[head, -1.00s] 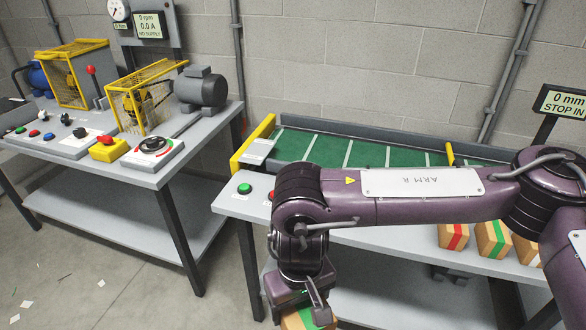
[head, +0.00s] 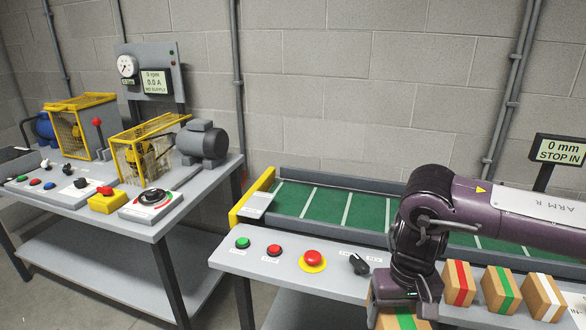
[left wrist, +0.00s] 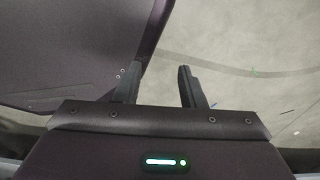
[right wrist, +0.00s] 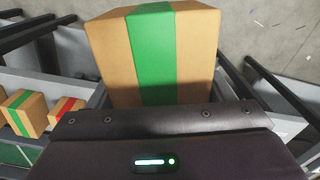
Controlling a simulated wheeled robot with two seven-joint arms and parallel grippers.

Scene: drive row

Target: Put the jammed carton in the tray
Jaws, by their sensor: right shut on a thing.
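My right gripper (head: 402,308) is shut on a cardboard carton with a green stripe (right wrist: 152,52). The carton fills the top middle of the right wrist view and hides the fingertips. In the head view it shows only partly at the bottom edge, in front of the conveyor table. My left gripper (left wrist: 157,86) is open and empty in the left wrist view, its fingers apart above the floor. I cannot make out a tray in any view.
Cartons with red (head: 459,283), green (head: 500,289) and white (head: 541,294) stripes stand in a row at right. Behind is the green conveyor belt (head: 320,207). A red stop button (head: 313,258) and a black knob (head: 359,264) sit on the front panel. A motor bench (head: 150,228) stands left.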

